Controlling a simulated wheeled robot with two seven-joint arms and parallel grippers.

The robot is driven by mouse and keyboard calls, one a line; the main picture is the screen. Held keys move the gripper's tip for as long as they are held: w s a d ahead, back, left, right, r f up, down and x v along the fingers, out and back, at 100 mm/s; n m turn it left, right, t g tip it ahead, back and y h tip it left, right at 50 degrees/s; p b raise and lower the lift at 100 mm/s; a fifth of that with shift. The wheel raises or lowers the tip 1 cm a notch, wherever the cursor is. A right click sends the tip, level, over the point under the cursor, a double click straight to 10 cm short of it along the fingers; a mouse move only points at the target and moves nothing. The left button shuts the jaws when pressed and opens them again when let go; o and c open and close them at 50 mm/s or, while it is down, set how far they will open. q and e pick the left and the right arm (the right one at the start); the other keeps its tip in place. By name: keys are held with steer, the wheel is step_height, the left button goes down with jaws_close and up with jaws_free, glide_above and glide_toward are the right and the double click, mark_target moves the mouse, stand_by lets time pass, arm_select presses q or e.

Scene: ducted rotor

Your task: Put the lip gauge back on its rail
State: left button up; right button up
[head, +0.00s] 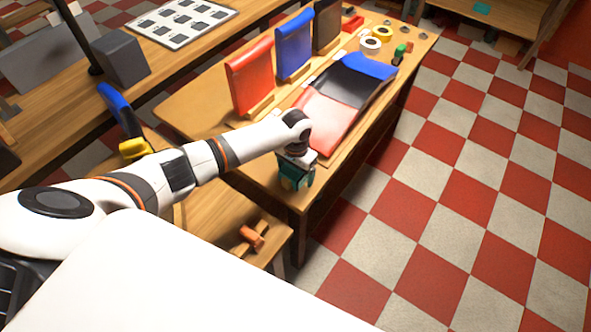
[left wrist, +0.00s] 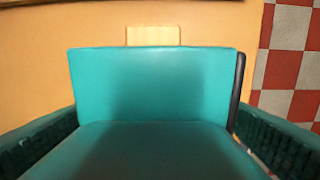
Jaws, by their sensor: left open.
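A teal piece with an upright face and a flat near part, possibly the lip gauge (left wrist: 152,85), fills the middle of the left wrist view. My left gripper (head: 297,178) is open at the near end of the workbench. Its dark, ribbed fingers stand at both sides of the teal piece in the left wrist view, with the left wrist pointing down at it. In the head view the gripper hides most of that spot, and only some teal shows. I cannot make out the rail for certain. My right gripper is not in view.
The workbench (head: 190,108) carries upright red (head: 250,76), blue (head: 294,46) and brown panels on wooden feet. A curved red, black and blue panel (head: 345,92) lies beside them. Tape rolls (head: 371,44) stand at the far end. The checkered floor at right is clear.

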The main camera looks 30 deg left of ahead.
arm_select(q)
step_height(320, 180, up, 12)
stand_by(0.6)
